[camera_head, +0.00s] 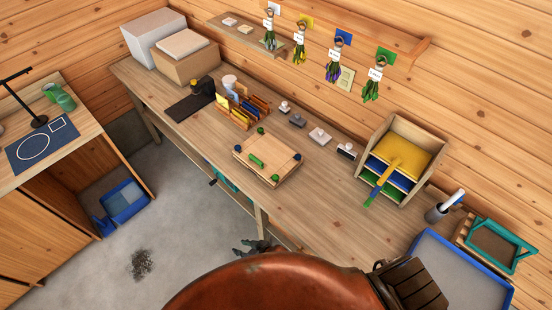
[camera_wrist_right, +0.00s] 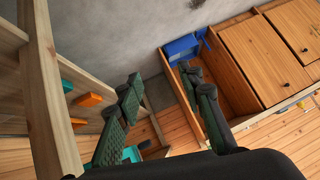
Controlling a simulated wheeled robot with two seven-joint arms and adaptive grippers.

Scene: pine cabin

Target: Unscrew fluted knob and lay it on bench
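A square wooden press (camera_head: 267,157) lies on the bench (camera_head: 325,195). Small blue and green knobs sit at its corners: a green knob (camera_head: 261,130) at the back, a blue knob (camera_head: 238,149) at left, a blue knob (camera_head: 297,157) at right and a green knob (camera_head: 275,178) in front. A green bar (camera_head: 256,161) lies across its top. Fluting is too small to make out. My right gripper (camera_head: 252,246) is at the bench's front edge, away from the press. In the wrist view its fingers (camera_wrist_right: 160,78) are apart with nothing between them. My left gripper is not visible.
A card rack (camera_head: 240,110) and several stamps (camera_head: 320,136) stand behind the press. A shelf unit (camera_head: 400,160) and a blue tray (camera_head: 455,270) are to the right. My copper-coloured body part hides the front. Bare bench lies right of the press.

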